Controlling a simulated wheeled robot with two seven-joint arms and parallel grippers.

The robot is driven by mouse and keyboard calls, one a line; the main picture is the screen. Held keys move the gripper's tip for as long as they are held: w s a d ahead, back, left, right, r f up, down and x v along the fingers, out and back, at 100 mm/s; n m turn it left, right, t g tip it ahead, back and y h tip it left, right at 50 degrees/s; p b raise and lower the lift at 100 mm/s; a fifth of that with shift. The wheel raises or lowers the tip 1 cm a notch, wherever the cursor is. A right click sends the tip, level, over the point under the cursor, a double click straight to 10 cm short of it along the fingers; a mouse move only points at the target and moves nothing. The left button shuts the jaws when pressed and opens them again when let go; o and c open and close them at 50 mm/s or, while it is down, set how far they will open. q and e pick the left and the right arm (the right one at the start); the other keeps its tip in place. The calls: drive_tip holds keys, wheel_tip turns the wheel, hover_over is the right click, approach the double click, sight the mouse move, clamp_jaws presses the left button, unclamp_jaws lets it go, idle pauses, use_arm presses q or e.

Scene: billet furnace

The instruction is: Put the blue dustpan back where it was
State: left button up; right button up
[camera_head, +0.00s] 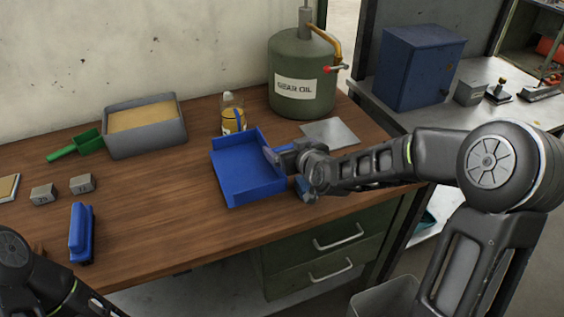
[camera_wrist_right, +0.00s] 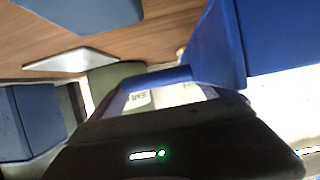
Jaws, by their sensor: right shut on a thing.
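The blue dustpan (camera_head: 247,178) is at the middle of the wooden workbench, its open pan facing up. My right gripper (camera_head: 281,153) reaches in from the right and is shut at the dustpan's right side. In the right wrist view the blue dustpan (camera_wrist_right: 215,45) fills the upper right, and a blue bar of it crosses in front of the jaws. The fingertips are mostly hidden. I cannot tell whether the dustpan touches the bench or hangs just above it. My left arm shows at the lower left, but its gripper is out of view.
A bottle (camera_head: 233,122) stands just behind the dustpan, with the green gear oil can (camera_head: 302,95) and a grey plate (camera_head: 331,134) nearby. A blue brush (camera_head: 81,234), a green scoop (camera_head: 76,146) and a sand tray (camera_head: 146,140) are left. Bench between brush and dustpan is clear.

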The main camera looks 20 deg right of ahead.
drive_tip(key=shift+f, duration=0.3)
drive_tip(key=shift+f, duration=1.95)
drive_tip(key=shift+f, duration=0.15)
drive_tip(key=o, duration=1.5)
drive_tip(key=shift+c, duration=0.2)
